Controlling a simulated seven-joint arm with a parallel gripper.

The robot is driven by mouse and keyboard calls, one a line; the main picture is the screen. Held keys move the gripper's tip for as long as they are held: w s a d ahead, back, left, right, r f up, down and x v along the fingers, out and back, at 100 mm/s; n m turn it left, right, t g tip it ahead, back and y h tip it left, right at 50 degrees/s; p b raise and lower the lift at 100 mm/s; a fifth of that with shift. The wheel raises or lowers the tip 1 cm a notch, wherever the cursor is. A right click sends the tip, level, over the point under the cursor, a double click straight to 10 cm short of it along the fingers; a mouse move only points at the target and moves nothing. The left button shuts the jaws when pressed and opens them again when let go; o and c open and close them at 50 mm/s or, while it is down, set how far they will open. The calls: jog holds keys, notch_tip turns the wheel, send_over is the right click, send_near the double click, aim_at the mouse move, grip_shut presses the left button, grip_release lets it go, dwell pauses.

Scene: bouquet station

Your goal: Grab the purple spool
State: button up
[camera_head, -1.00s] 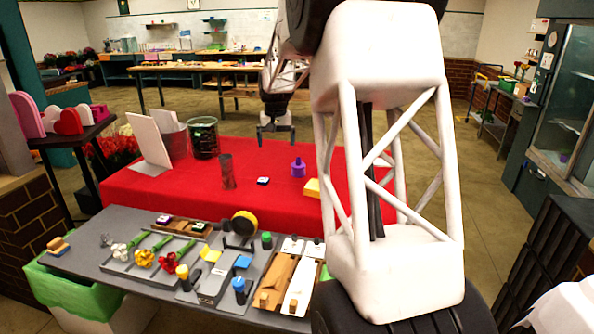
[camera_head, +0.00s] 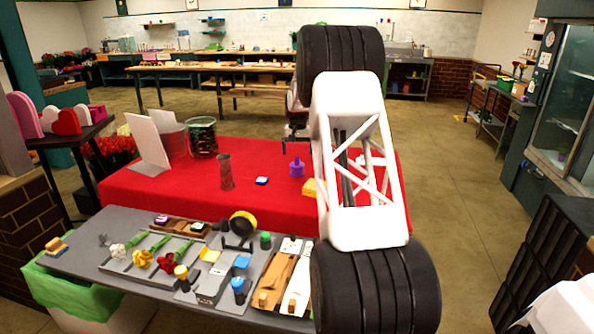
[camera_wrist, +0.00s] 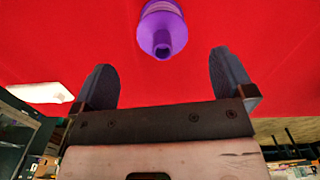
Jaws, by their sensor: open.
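The purple spool (camera_head: 297,168) stands on the red-covered table (camera_head: 255,205), right of its middle in the head view. In the wrist view the purple spool (camera_wrist: 161,30) is at the top centre, beyond the fingertips and roughly in line with the gap between them. My gripper (camera_wrist: 160,75) has its two dark fingers wide apart with nothing between them. In the head view only part of my gripper (camera_head: 297,133) shows, behind and above the spool; my arm hides the rest.
A dark green container (camera_head: 202,136) and white panels (camera_head: 148,144) stand at the back left. A grey workbench (camera_head: 130,277) with flowers and tools is in front.

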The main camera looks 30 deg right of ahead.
aim_at(297, 164)
dwell(0.3)
jog(key=shift+f, duration=1.25)
jog(key=shift+w+f, duration=0.15)
jog(key=shift+f, duration=2.45)
jog(key=c, duration=1)
